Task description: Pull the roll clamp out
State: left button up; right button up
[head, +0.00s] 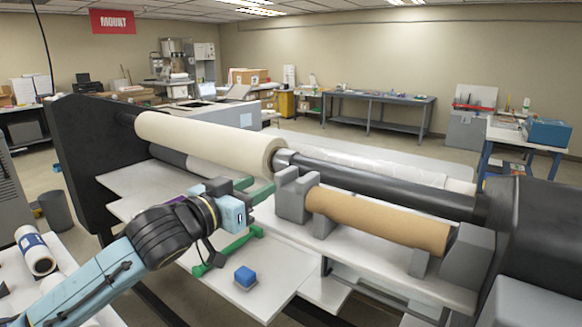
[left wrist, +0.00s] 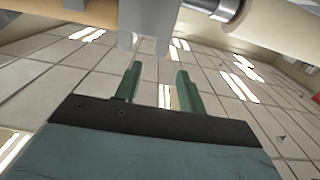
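A silver-grey collar (head: 284,158), which looks like the roll clamp, sits around the dark shaft (head: 390,187) at the right end of the cream roll (head: 205,138). The metal collar also shows at the top of the left wrist view (left wrist: 230,8). My left gripper (head: 257,188) is in front of and below the roll's right end, apart from the collar. Its two green fingers (left wrist: 158,82) are spread with nothing between them. The cradle partly overlaps the collar area in the head view.
A brown cardboard core (head: 378,218) rests on grey cradle blocks (head: 292,200) right of my left gripper. A small blue block (head: 245,277) lies on the white table (head: 262,298) below. A dark side frame (head: 85,150) stands left.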

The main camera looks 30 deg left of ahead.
aim_at(295, 167)
pick_arm(q)
jog(key=w+p, duration=0.1)
jog(key=w, duration=0.3)
jog(key=w+p, duration=0.1)
jog(key=w, duration=0.3)
jog(key=w+d+p, duration=0.1)
jog(key=w, duration=0.3)
jog(key=shift+w, duration=0.1)
grip_shut()
jog(key=shift+a, duration=0.1)
